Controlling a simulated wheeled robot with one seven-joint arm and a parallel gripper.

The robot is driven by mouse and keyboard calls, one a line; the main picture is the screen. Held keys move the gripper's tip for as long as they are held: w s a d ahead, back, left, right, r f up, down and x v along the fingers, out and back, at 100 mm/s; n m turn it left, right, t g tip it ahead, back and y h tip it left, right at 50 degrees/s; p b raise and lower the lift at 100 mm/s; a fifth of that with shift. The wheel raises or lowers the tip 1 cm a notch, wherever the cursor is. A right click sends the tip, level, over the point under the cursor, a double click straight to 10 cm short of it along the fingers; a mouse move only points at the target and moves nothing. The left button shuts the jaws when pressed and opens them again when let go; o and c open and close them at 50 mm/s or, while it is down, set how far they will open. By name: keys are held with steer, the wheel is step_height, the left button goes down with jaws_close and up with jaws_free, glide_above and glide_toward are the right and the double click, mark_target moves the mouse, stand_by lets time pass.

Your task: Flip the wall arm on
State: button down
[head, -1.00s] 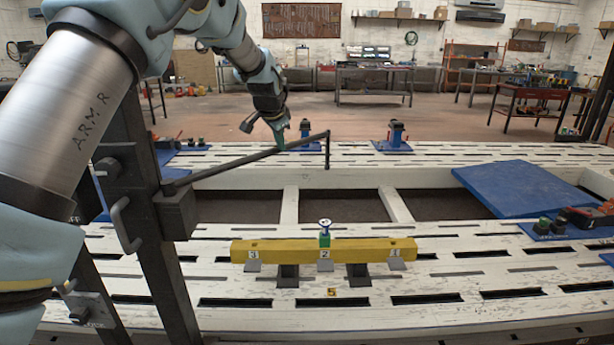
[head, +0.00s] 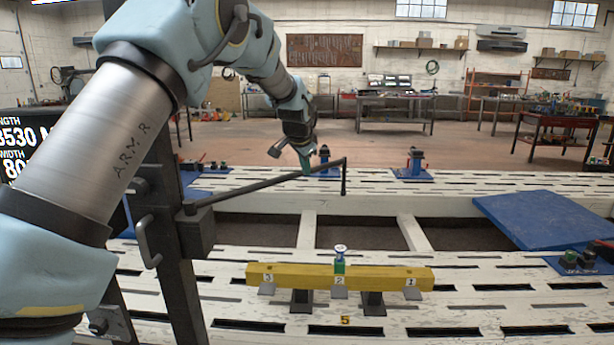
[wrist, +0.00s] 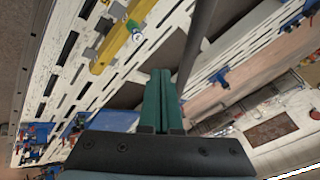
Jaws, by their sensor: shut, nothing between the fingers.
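The wall arm (head: 255,187) is a thin dark bar in the head view. It runs from a block on the dark post (head: 172,245) up to the right, with a short piece hanging down at its far end. In the wrist view the dark bar (wrist: 201,35) stands just right of the fingers. My gripper (head: 306,173) has green fingers held at the bar, near its outer end. In the wrist view the fingers (wrist: 160,75) lie together with nothing between them. I cannot tell whether they touch the bar.
A yellow beam (head: 320,278) with number tags and a green-and-white piece (head: 340,262) sits on the slotted white bench (head: 480,318). A blue panel (head: 545,225) lies at the right. Blue clamps (head: 414,167) stand on the far rail. Open gaps lie between the rails.

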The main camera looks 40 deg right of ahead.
steer(key=d+b+v, duration=0.1)
steer(key=b+v, duration=0.2)
steer(key=v, duration=0.6)
steer(key=shift+s+r, duration=0.25)
steer(key=shift+s, duration=0.1)
steer(key=shift+a, duration=0.1)
